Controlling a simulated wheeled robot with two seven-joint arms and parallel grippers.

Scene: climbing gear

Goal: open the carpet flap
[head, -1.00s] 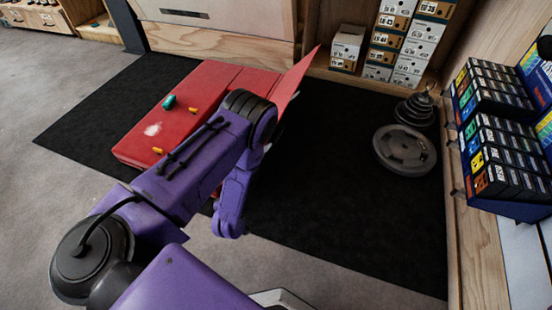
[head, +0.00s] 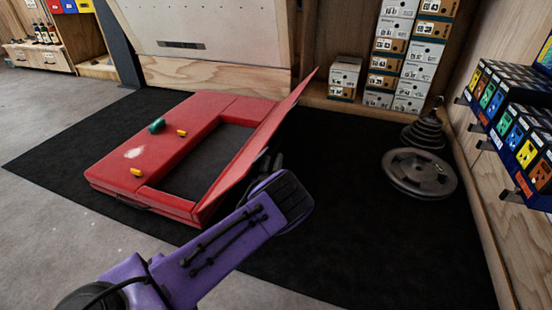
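The carpet flap (head: 255,150) is a thin red panel along the right side of a red padded mat (head: 120,165). It stands raised and tilted to the right, its far corner pointing up. Left of it, a rectangular opening in the mat shows a dark inside. My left arm comes in from the bottom left in front of the mat. The dark fingers of my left gripper (head: 270,162) show just right of the flap, partly hidden by my own wrist. I cannot tell whether they touch the flap or how far apart they are. My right gripper is not in view.
A green object (head: 157,126) and small yellow pieces (head: 136,171) lie on the mat. Weight plates (head: 420,173) lie on the black floor mat (head: 340,210) at right. Stacked boxes (head: 398,60) stand behind. A shelf of coloured boxes (head: 515,125) lines the right wall.

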